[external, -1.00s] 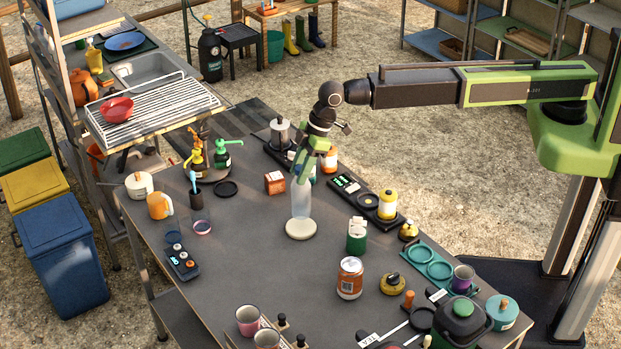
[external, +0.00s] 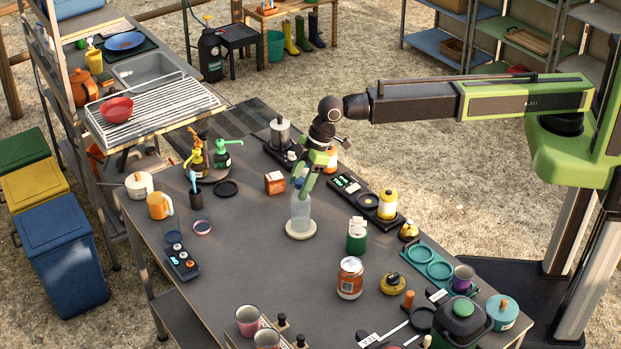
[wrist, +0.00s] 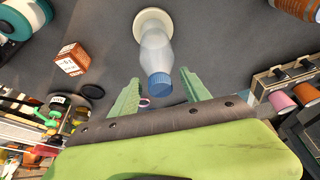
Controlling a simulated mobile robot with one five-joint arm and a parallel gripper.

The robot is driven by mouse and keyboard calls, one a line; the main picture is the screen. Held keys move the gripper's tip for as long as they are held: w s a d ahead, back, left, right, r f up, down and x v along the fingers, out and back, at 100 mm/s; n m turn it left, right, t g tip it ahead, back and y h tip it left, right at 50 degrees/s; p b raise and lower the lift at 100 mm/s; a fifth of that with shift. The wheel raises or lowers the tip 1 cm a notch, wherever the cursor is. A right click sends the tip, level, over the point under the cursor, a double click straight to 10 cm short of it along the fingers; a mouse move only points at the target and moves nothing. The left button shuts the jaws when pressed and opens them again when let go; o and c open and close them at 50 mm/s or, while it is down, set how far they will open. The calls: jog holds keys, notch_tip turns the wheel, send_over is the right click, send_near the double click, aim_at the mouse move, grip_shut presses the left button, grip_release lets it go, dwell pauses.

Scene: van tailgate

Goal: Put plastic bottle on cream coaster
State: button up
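The clear plastic bottle (external: 300,212) with a blue cap stands upright on the round cream coaster (external: 301,233) in the middle of the table. In the wrist view the bottle (wrist: 155,52) appears between the finger lines, its cap nearest, with the coaster (wrist: 153,14) under its far end. My gripper (wrist: 158,76) is open, with a visible gap on both sides of the bottle. In the external view my gripper (external: 304,186) is at the bottle's top, slightly to its right, and partly covers it.
An orange-labelled can (external: 350,278), a green canister (external: 357,235) and a small brown box (external: 275,182) stand around the coaster. The table between the coaster and the remote-like device (external: 182,262) is clear.

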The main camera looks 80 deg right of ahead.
jog(key=p+v, duration=1.1)
jog(key=v, duration=0.1)
jog(key=shift+r, duration=0.15)
jog(key=shift+d, duration=0.1)
jog(key=s+d+f+m+g+h, duration=0.1)
jog(key=s+d+m+g, duration=0.1)
jog(key=s+d, duration=0.8)
jog(key=s+d+f+m+g+h, duration=0.1)
jog(key=s+d+m, duration=0.3)
jog(key=s+d, duration=0.7)
jog(key=d, duration=0.5)
jog(key=shift+s+d+g, duration=0.25)
jog(key=shift+s+g, duration=0.05)
jog(key=shift+g, duration=0.1)
